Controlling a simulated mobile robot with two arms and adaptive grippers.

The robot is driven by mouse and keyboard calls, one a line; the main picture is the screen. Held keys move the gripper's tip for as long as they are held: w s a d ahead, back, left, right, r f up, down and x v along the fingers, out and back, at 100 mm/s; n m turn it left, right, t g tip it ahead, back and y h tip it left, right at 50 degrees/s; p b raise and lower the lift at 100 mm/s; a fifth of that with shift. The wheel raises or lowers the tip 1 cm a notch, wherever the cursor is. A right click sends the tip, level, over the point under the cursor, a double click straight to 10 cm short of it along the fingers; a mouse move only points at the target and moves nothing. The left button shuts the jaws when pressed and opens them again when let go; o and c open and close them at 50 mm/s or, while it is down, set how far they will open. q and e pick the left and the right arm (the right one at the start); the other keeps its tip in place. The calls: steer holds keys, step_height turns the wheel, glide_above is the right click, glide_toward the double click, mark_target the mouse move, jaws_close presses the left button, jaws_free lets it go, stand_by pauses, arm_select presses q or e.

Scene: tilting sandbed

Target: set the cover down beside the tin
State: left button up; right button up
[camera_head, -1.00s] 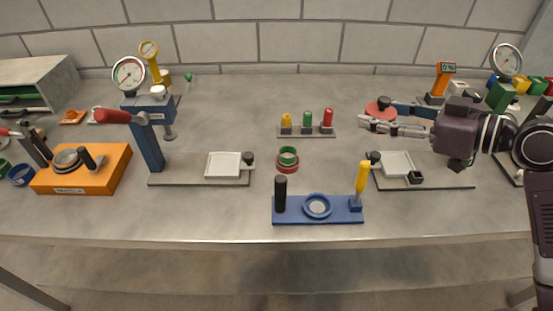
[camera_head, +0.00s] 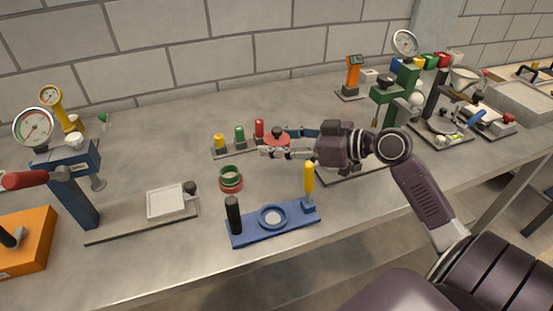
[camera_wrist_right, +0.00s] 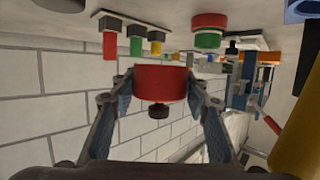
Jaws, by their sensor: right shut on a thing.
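The red round cover (camera_head: 274,139) with a black knob is held in my right gripper (camera_head: 278,143). In the right wrist view the two fingers (camera_wrist_right: 162,76) press on opposite sides of the red cover (camera_wrist_right: 160,84). Its black knob (camera_wrist_right: 158,111) shows clear of the fingers, and the cover appears raised off the bench. The round open tin (camera_head: 230,179), green above and red below, stands on the bench left of and nearer than the cover, apart from it. The tin (camera_wrist_right: 208,30) also shows in the upside-down wrist view. My left gripper is out of view.
A rack with yellow, green and red pegs (camera_head: 238,146) stands just left of the cover. A blue base (camera_head: 250,233) with black and yellow posts lies at the front edge. A white plate (camera_head: 165,201) is further left. Some bare bench lies around the tin.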

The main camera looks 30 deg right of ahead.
steer(key=shift+f, duration=0.75)
glide_above(277, 174)
step_height(277, 174, down, 4)
steer(key=shift+f, duration=0.1)
steer(key=shift+f+b, duration=0.6)
steer(key=shift+b, duration=0.05)
steer(key=shift+r, duration=0.1)
steer(key=o, duration=0.8)
